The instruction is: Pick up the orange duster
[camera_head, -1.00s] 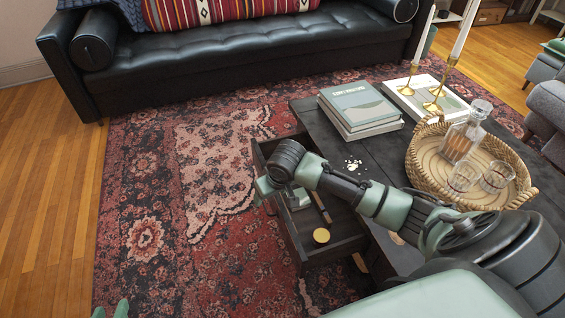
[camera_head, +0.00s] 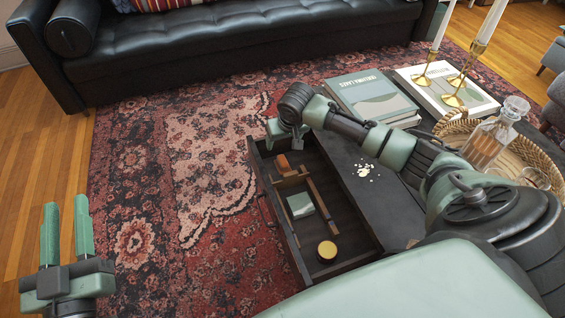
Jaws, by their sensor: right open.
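An orange-brown, block-like thing (camera_head: 283,164), which looks like the orange duster, lies at the far end of the open drawer (camera_head: 350,262). It is small in view, and I cannot tell its full shape. My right gripper (camera_head: 285,142) reaches in from the right and is open over the drawer's far end, just above the orange-brown thing. I cannot tell whether they touch. My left gripper (camera_head: 66,205) is at the lower left, open and empty above the rug, with its fingers apart and pointing away from me.
The drawer also holds a thin brown stick (camera_head: 316,200), a pale green item (camera_head: 301,205) and a round yellow-topped tin (camera_head: 327,250). White crumbs (camera_head: 364,171), books (camera_head: 372,97), candlesticks (camera_head: 454,98) and a basket tray (camera_head: 537,152) with glassware are on the dark table. The rug (camera_head: 200,250) at left is clear.

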